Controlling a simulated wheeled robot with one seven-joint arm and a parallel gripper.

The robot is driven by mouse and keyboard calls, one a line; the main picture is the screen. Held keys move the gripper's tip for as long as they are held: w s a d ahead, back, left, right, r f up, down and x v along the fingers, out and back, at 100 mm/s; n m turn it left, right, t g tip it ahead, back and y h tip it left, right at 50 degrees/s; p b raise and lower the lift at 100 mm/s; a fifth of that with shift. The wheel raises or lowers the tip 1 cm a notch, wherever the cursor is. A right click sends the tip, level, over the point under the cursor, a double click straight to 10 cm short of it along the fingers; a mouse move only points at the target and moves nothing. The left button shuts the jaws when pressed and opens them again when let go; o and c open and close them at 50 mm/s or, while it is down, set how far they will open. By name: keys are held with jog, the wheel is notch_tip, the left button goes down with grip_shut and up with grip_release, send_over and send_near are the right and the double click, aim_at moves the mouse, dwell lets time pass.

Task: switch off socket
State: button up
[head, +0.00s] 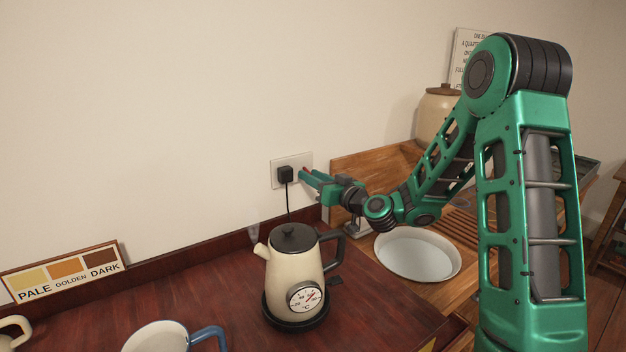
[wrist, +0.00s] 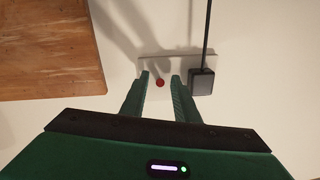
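The socket (head: 278,163) is a pale plate on the wall with a black plug (head: 285,174) in its left part in the head view. In the wrist view the socket (wrist: 180,66) shows with the plug (wrist: 202,82) on the right. A small red switch (wrist: 159,83) shows between my fingertips. My gripper (head: 303,178) is at the right part of the socket, and in the wrist view my gripper (wrist: 161,82) has its two green fingers apart, one on each side of the switch. I cannot tell whether a fingertip touches the plate.
A cream kettle (head: 292,268) with a dial stands on a black base below the socket, its cord rising to the plug. A wooden board (head: 375,166) is right of the socket. A white bowl (head: 418,254), a blue-handled mug (head: 160,338) and a colour sign (head: 66,272) stand around.

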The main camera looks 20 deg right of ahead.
aim_at(307, 169)
jog(key=shift+c, duration=0.3)
grip_shut()
jog(key=shift+r, duration=0.2)
jog(key=g, duration=0.1)
jog(key=r+g+h, duration=0.1)
jog(key=g, duration=0.1)
jog(key=shift+r, duration=0.25)
jog(key=shift+w+r+g+h, duration=0.15)
jog(key=shift+r+g+h, duration=0.3)
jog(key=shift+g, duration=0.6)
jog(key=shift+w+r+g+h, duration=0.15)
jog(key=shift+r+g+h, duration=0.25)
jog(key=shift+g, duration=0.65)
